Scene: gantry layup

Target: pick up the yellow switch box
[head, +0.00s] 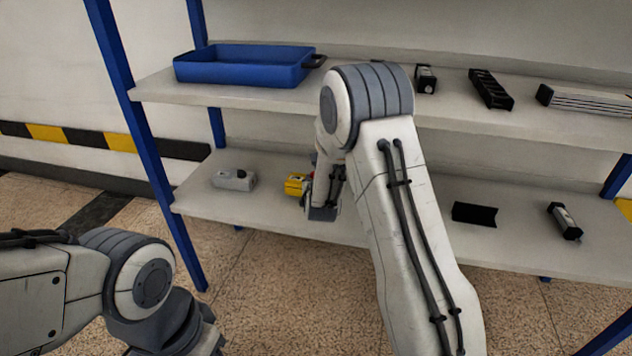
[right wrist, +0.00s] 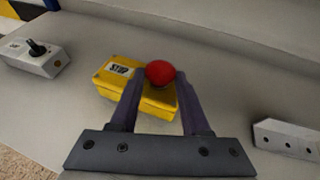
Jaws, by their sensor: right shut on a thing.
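The yellow switch box (head: 295,184) is on the lower shelf, partly hidden behind my right arm in the head view. In the right wrist view the yellow switch box (right wrist: 116,78) shows a STOP label and a red button (right wrist: 160,72). My right gripper (right wrist: 160,80) is shut on the box, with a finger on either side near the red button. In the head view my right gripper is mostly hidden by its own arm. My left arm is at the lower left of the head view; its fingertips do not show.
A grey switch box (head: 234,179) with a black knob sits left of the yellow one. A blue tray (head: 243,82) stands on the upper shelf. A black part (head: 474,214) and a small cylinder (head: 564,221) lie further right on the lower shelf.

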